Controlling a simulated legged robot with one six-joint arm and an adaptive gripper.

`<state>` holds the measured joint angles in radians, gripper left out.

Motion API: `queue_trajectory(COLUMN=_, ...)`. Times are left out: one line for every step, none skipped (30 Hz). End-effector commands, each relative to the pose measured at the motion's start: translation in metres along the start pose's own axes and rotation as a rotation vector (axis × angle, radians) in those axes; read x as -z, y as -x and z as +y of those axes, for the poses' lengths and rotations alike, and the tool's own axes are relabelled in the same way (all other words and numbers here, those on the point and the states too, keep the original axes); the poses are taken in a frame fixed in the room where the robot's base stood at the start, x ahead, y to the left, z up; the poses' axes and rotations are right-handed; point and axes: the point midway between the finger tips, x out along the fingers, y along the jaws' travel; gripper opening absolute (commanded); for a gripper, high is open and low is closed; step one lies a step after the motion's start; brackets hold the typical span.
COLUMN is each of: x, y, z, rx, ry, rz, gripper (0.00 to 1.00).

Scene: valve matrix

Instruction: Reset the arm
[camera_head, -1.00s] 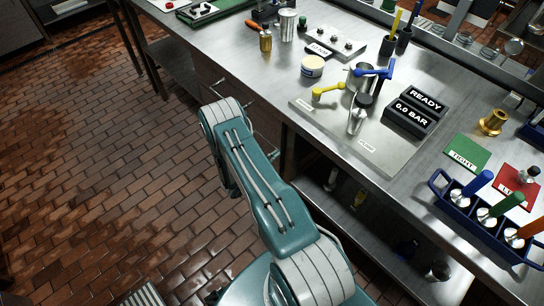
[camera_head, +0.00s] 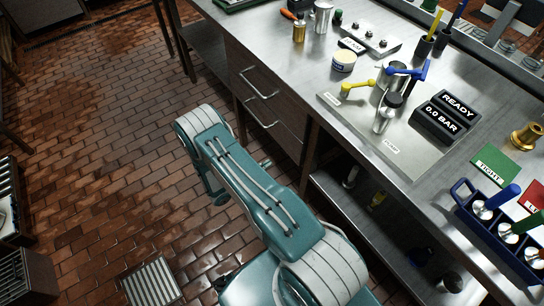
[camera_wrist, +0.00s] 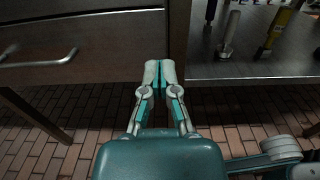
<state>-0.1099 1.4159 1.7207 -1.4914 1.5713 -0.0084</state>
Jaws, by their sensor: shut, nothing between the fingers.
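My arm (camera_head: 240,185) is folded low over the tiled floor, beside the front of the workbench in the head view. My gripper (camera_wrist: 160,66) shows in the wrist view with its two fingertips together and nothing between them. It points toward the bench's underside, in front of a dark bench leg. The head view does not show the fingers clearly.
The steel bench (camera_head: 300,75) carries a valve plate (camera_head: 345,112) with yellow and blue handles, a READY / 0.0 BAR display (camera_head: 446,118) and a blue caddy (camera_head: 490,232). Drawers (camera_head: 262,92) and a lower shelf (camera_head: 370,222) face my arm. Open floor (camera_head: 90,120) lies to the left.

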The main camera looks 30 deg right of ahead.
Motion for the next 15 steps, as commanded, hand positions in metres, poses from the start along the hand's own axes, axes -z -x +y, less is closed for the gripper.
queue_trajectory(x=0.0, y=0.002, z=0.0, rx=-0.001, ry=0.0, rz=-0.001, gripper=0.0)
queue_trajectory(x=0.0, y=0.003, z=0.0, rx=0.0, ry=0.0, rz=-0.001, gripper=0.0)
queue_trajectory(x=0.0, y=0.004, z=0.0, rx=0.0, ry=0.0, rz=-0.002, gripper=0.0)
queue_trajectory(x=0.0, y=0.004, z=0.0, rx=0.0, ry=0.0, rz=-0.002, gripper=0.0)
queue_trajectory(x=0.0, y=0.004, z=0.0, rx=0.0, ry=0.0, rz=-0.002, gripper=0.0)
queue_trajectory(x=0.0, y=0.004, z=0.0, rx=0.0, ry=0.0, rz=-0.002, gripper=0.0)
queue_trajectory(x=-0.001, y=0.004, z=0.0, rx=0.001, ry=-0.001, rz=-0.001, gripper=0.0)
queue_trajectory(x=-0.002, y=0.004, z=0.001, rx=0.003, ry=-0.004, rz=0.0, gripper=0.0)
queue_trajectory(x=-0.006, y=0.003, z=0.002, rx=0.01, ry=-0.012, rz=0.004, gripper=0.0)
queue_trajectory(x=-0.011, y=0.003, z=0.003, rx=0.02, ry=-0.022, rz=0.009, gripper=0.0)
queue_trajectory(x=-0.017, y=0.003, z=0.005, rx=0.032, ry=-0.034, rz=0.016, gripper=0.0)
queue_trajectory(x=-0.027, y=0.003, z=0.007, rx=0.053, ry=-0.055, rz=0.027, gripper=0.0)
queue_trajectory(x=-0.036, y=0.003, z=0.008, rx=0.072, ry=-0.074, rz=0.038, gripper=0.0)
queue_trajectory(x=-0.046, y=0.004, z=0.009, rx=0.093, ry=-0.094, rz=0.051, gripper=0.0)
queue_trajectory(x=-0.059, y=0.004, z=0.01, rx=0.122, ry=-0.123, rz=0.069, gripper=0.0)
